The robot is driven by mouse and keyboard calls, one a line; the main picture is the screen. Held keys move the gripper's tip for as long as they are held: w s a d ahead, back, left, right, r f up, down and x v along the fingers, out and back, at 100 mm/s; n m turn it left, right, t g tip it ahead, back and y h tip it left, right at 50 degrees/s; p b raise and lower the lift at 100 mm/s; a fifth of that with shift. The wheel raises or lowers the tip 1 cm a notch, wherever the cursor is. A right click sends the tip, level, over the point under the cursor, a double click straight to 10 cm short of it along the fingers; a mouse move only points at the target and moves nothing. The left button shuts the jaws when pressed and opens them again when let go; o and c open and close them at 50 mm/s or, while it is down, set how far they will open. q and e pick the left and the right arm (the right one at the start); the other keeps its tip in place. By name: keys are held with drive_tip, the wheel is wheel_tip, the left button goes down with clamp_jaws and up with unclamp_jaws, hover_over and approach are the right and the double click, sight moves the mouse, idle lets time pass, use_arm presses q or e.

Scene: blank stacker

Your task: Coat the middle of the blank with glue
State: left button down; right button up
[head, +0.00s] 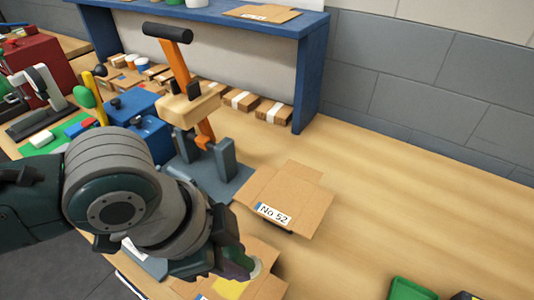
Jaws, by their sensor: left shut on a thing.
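A flat brown cardboard blank (270,290) lies at the bottom edge of the head view, partly cut off by the frame. A yellow patch (232,289) shows on it, partly covered by my left gripper (236,268). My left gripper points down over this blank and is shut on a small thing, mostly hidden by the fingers. A pale round end shows beside the fingertips, low over the blank; I cannot tell if it touches. Another blank, labelled No 52 (286,196), lies behind to the right. My right gripper is not in view.
A grey press with an orange lever (178,62) stands behind my left arm. A blue shelf (308,75) with small boxes (272,111) is at the back. A green tray (410,289) sits at the bottom right.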

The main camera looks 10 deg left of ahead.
use_arm(q)
drive_tip(key=shift+r+p, duration=1.1)
drive_tip(key=shift+r, duration=0.25)
drive_tip(key=shift+w, duration=0.1)
